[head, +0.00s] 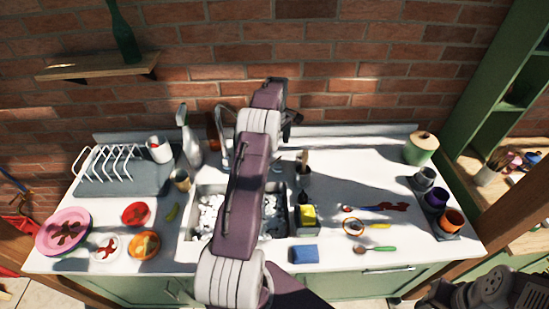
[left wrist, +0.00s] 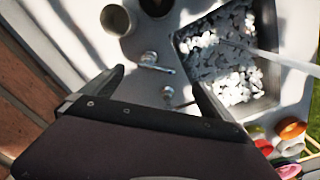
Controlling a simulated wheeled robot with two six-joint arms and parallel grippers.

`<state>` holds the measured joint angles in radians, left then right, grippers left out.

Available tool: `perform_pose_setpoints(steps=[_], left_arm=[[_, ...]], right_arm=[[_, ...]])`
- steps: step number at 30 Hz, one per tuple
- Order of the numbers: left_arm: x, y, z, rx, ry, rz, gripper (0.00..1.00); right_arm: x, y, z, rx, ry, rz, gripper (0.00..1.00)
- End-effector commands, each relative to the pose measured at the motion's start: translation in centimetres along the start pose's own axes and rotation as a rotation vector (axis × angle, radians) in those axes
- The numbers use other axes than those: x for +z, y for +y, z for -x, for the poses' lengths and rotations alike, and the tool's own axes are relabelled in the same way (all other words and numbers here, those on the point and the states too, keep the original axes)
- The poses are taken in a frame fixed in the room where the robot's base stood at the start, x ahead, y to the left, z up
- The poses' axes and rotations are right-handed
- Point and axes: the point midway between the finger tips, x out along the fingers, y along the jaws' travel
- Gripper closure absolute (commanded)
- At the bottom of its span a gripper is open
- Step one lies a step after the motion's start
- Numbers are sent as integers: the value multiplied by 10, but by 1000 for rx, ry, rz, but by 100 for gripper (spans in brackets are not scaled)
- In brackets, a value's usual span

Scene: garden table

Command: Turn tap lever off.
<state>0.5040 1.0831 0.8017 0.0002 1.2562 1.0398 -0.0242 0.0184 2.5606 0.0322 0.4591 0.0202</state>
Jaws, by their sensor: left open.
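The metal tap (head: 219,125) stands at the back of the sink (head: 187,238) in the head view, just left of my raised left arm. Its lever cannot be made out there. In the left wrist view, small chrome tap fittings (left wrist: 148,58) show between and just beyond my left gripper's fingers. My left gripper (left wrist: 158,82) is open and empty, with no clear contact.
A spray bottle (head: 190,140) and a dish rack (head: 120,168) stand left of the tap. A yellow sponge (head: 308,215) and a brush holder (head: 303,178) are right of the sink. The brick wall (head: 350,80) rises close behind. White pieces fill the sink.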

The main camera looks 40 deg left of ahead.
Motion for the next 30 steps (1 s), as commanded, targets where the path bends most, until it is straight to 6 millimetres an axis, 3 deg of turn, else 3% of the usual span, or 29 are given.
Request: perform_pose_setpoints(steps=[6,10,20,23,27,30], left_arm=[[0,-2,-45,-5,-3,0,2],[0,-1,-64,-4,-2,0,2],[0,0,-74,0,0,0,2],[0,0,-74,0,0,0,24],[0,0,-74,0,1,0,63],[0,0,-74,0,1,-1,64]], right_arm=[[-2,0,16,0,0,0,61],[-2,-1,21,0,0,0,61],[-2,0,21,0,0,0,61],[-2,-1,21,0,0,0,61],[-2,-1,21,0,0,0,61],[-2,-1,21,0,0,0,61]])
